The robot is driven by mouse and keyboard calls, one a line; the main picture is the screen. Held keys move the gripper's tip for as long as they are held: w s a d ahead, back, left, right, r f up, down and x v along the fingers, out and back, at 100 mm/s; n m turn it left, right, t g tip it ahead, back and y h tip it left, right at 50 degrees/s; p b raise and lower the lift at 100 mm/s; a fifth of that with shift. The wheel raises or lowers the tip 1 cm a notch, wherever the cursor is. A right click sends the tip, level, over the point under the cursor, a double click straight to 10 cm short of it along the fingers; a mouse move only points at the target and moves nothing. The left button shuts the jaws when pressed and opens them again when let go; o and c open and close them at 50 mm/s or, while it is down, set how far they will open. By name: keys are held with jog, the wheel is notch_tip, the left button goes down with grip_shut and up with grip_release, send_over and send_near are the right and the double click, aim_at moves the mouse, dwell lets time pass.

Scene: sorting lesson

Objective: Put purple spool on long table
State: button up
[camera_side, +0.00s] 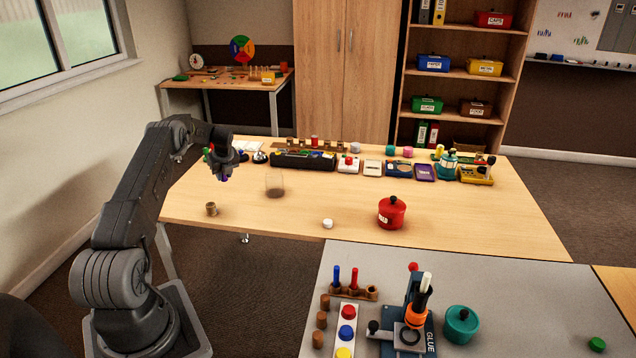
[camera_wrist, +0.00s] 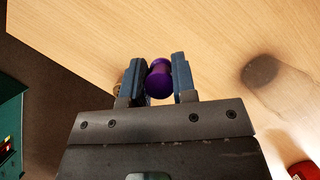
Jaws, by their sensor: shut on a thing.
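The purple spool (camera_wrist: 159,78) is between the two fingers of my gripper (camera_wrist: 158,82) in the wrist view. My gripper is shut on it. In the side view my gripper (camera_side: 223,172) is raised at the left end of the long wooden table (camera_side: 330,205), and only a small purple bit of the spool (camera_side: 225,178) shows below the fingers. The spool appears to be held above the table, apart from its top. The bare wood of the table (camera_wrist: 215,30) also shows beneath it in the wrist view.
A clear glass (camera_side: 275,186), a small brown spool (camera_side: 211,209), a white cap (camera_side: 327,223) and a red pot (camera_side: 391,213) stand on the table. A black organiser (camera_side: 303,161) and several small boxes line its back. Bare wood lies between them.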

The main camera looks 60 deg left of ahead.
aim_at(227, 198)
jog(key=shift+f, duration=4)
jog(key=shift+f, duration=0.15)
jog(key=o, duration=0.9)
